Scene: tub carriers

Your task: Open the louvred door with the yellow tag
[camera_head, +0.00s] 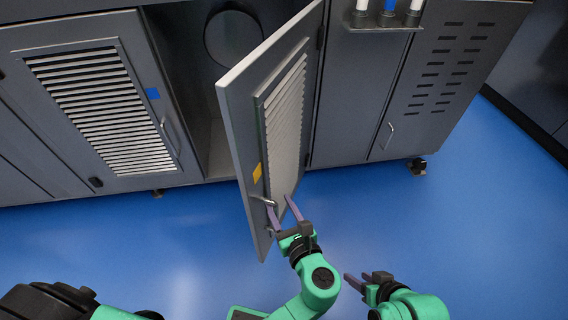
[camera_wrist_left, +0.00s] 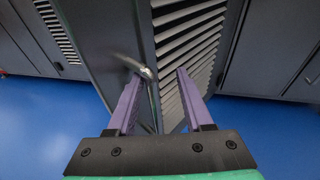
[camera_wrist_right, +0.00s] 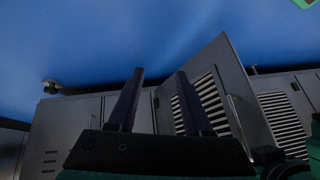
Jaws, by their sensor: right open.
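The louvred door (camera_head: 238,130) with the yellow tag (camera_head: 257,172) stands swung well out from the cabinet, hinged on its right side. Its bar handle (camera_head: 264,201) is near the lower free edge. My left gripper (camera_head: 283,204) is open at the door's louvred face. In the left wrist view the handle (camera_wrist_left: 138,67) is close to the left fingertip, outside the gap between the fingers; I cannot tell whether they touch. My right gripper (camera_head: 357,281) is open and empty, low and to the right, apart from the door. The door also shows in the right wrist view (camera_wrist_right: 222,62).
The compartment behind the door is exposed, with a dark round opening (camera_head: 232,38). A shut louvred door with a blue tag (camera_head: 153,94) is at left. A slotted panel (camera_head: 440,80) with a handle and a small shelf (camera_head: 382,22) are at right. Blue floor (camera_head: 400,210) in front is clear.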

